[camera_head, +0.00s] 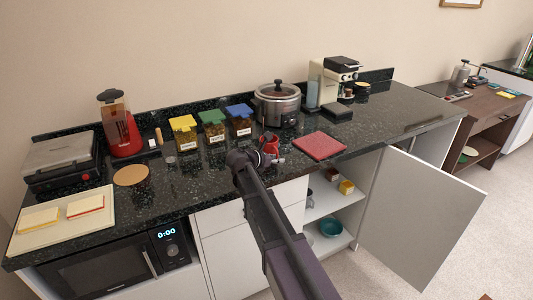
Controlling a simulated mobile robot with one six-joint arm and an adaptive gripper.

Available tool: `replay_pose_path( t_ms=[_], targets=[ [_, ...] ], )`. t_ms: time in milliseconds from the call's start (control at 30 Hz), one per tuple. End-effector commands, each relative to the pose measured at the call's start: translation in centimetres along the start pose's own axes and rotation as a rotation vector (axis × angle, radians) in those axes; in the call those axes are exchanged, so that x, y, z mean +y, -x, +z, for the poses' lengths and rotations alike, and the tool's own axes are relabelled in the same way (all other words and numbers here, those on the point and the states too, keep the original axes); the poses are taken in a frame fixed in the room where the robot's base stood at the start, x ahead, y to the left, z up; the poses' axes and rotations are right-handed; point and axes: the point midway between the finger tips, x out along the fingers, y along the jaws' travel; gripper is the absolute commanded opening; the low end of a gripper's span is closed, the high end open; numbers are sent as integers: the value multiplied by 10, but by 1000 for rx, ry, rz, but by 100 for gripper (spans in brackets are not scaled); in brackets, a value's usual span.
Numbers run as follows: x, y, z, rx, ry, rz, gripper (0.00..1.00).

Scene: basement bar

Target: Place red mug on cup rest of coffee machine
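The red mug (267,142) stands or is held at the middle of the dark counter, partly hidden by my arm's end. My gripper (278,160) is right at the mug, at its near side. The fingers are too small and covered to tell whether they touch or grip it. The coffee machine (335,78) is a cream and black unit at the back right of the counter. Its cup rest is too small to make out clearly; small dark and light items show at its front right.
Jars with coloured lids (212,125) stand left. A cabinet door (418,218) hangs open below. Counter is bare at far right.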

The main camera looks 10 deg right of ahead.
Motion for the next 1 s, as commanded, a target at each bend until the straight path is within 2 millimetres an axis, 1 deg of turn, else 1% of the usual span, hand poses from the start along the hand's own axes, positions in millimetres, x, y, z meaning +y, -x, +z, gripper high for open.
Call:
replay_pose_path(
  t_ms=[333, 367, 400, 433, 467, 1000],
  targets=[
    [0, 0, 0, 0, 0, 0, 33],
    [0, 0, 0, 0, 0, 0, 24],
    [0, 0, 0, 0, 0, 0, 12],
    [0, 0, 0, 0, 0, 0, 3],
    [0, 0, 0, 0, 0, 0, 0],
    [0, 1, 3, -1, 0, 0, 0]
  ],
)
